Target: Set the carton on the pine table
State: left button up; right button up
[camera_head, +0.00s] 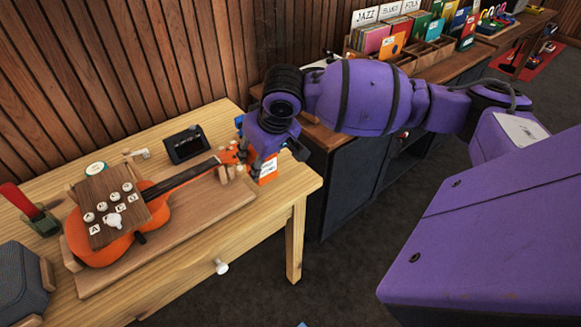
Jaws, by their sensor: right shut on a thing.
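The pine table (185,262) stands at the left against the wood-panelled wall. My right gripper (258,157) reaches in from the right over the table's right end and points down. It is shut on a small orange-and-white carton (268,171), mostly hidden behind the fingers. I cannot tell whether the carton's base touches the tabletop. The gripper is close beside the head of an orange ukulele (167,213) in a wooden cradle (205,207). My left gripper is not in view.
A small dark device (186,145) stands behind the ukulele's neck. A board with labelled knobs (112,205) lies over its body. A grey speaker (20,280) is at the left. A dark cabinet with record bins (425,52) stands to the right. The table's front right corner is bare.

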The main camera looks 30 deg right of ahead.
jog(key=w+d+f, duration=0.1)
jog(key=d+f, duration=0.2)
jog(key=w+d+f, duration=0.2)
jog(key=d+f, duration=0.1)
jog(key=d, duration=0.1)
jog(key=w+d+f, duration=0.2)
jog(key=d, duration=0.2)
jog(key=shift+w+d+f, duration=0.15)
jog(key=shift+d+f, duration=0.1)
jog(key=shift+f, duration=0.15)
jog(key=shift+w+d+f+b, duration=0.15)
jog(key=shift+f+b, duration=0.15)
jog(key=shift+f, duration=1.35)
jog(key=shift+f, duration=0.1)
jog(key=o, duration=1.2)
jog(key=p+v, duration=0.1)
jog(key=v, duration=1.1)
jog(key=shift+s, duration=0.2)
